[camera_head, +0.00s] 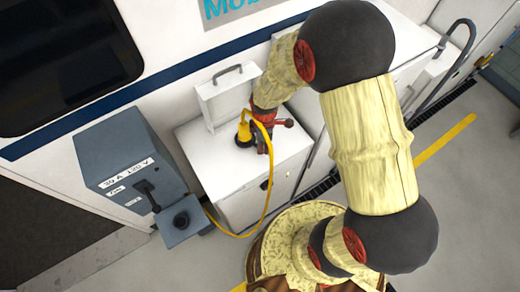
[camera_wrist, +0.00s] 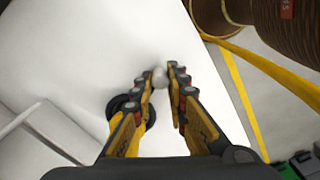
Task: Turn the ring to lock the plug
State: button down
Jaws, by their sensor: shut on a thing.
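My gripper (camera_head: 266,134) is over the white cabinet top (camera_head: 222,172) in the head view. In the wrist view its fingertips (camera_wrist: 160,78) are close together on a small pale rounded thing (camera_wrist: 159,74); I cannot tell what it is. A yellow plug-like part (camera_head: 244,134) stands on the cabinet, just left of the gripper. A dark round rim (camera_wrist: 122,106) shows beside the left finger in the wrist view, which partly hides it. A yellow cable (camera_head: 269,195) loops from near the gripper down towards a small grey box with a dark round socket (camera_head: 181,220). No locking ring can be made out clearly.
A white case with a handle (camera_head: 225,95) stands behind the gripper. The van wall (camera_head: 185,75) bounds the back. Open floor lies right.

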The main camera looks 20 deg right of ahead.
jog(key=shift+w+d+n, duration=0.45)
jog(key=shift+n, duration=0.35)
jog(key=c, duration=1.8)
grip_release()
jog(key=shift+o, duration=0.4)
notch_tip(320, 180, up, 12)
jog(key=shift+w, duration=0.1)
